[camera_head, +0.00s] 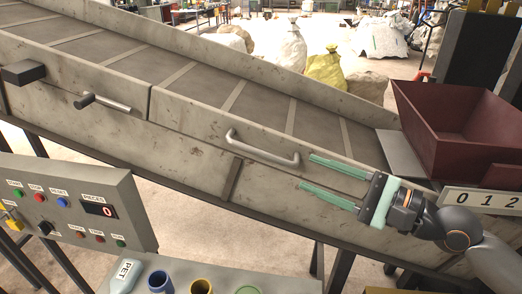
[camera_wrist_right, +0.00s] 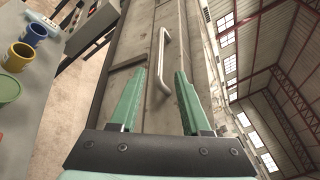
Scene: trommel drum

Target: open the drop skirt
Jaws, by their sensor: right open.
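The conveyor's side skirt panel (camera_head: 200,115) is a worn grey metal plate lying flush along the sloping side. It carries a bent silver bar handle (camera_head: 262,151), which also shows in the right wrist view (camera_wrist_right: 162,62). My right gripper (camera_head: 307,171) comes in from the right, with two green fingers spread apart and empty. Its fingertips are just right of the handle's lower right end. In the right wrist view the handle lies ahead of and between the open fingers (camera_wrist_right: 158,76); contact cannot be made out. My left gripper is not in view.
A T-shaped latch bar (camera_head: 105,102) and a dark block (camera_head: 24,72) stick out at upper left. A control panel (camera_head: 75,215) stands lower left. Cups and a bottle (camera_head: 125,276) are on a table in front. A red hopper (camera_head: 455,130) stands at right.

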